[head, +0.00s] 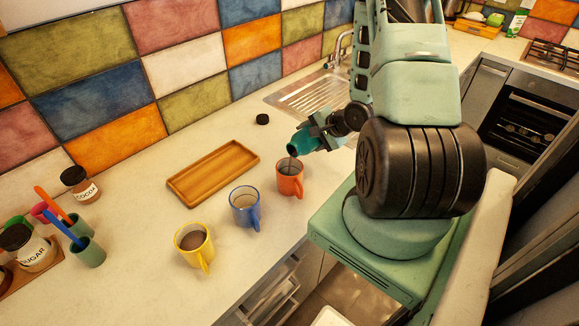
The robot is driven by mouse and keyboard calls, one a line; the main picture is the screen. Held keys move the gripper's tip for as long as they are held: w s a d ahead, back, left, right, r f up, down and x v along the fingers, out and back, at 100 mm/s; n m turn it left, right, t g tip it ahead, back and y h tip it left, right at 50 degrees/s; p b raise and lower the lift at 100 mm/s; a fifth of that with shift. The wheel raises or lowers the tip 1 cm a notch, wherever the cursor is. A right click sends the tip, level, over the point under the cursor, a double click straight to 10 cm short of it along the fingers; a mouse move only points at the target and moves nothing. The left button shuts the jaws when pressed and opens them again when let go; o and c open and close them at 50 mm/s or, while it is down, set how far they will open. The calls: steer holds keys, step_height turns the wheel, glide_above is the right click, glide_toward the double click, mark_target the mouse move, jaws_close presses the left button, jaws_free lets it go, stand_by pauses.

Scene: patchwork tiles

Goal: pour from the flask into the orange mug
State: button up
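The orange mug (290,178) stands upright on the counter, the rightmost of three mugs in a row. The teal flask (303,142) is tilted, its mouth low and to the left above the mug's rim. A thin dark stream seems to run from its mouth into the mug. My gripper (318,133) is shut around the flask, coming from the right; its fingertips are partly hidden. A small black cap (262,119) lies apart on the counter behind the flask.
A blue mug (243,207) and a yellow mug (192,241) with brown contents stand to the left. A wooden tray (212,172) lies behind them. Cocoa (80,186) and sugar (30,249) jars and a green utensil cup (88,252) stand far left. The sink (312,93) is behind.

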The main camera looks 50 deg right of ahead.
steer(key=shift+r, duration=0.3)
stand_by(0.9)
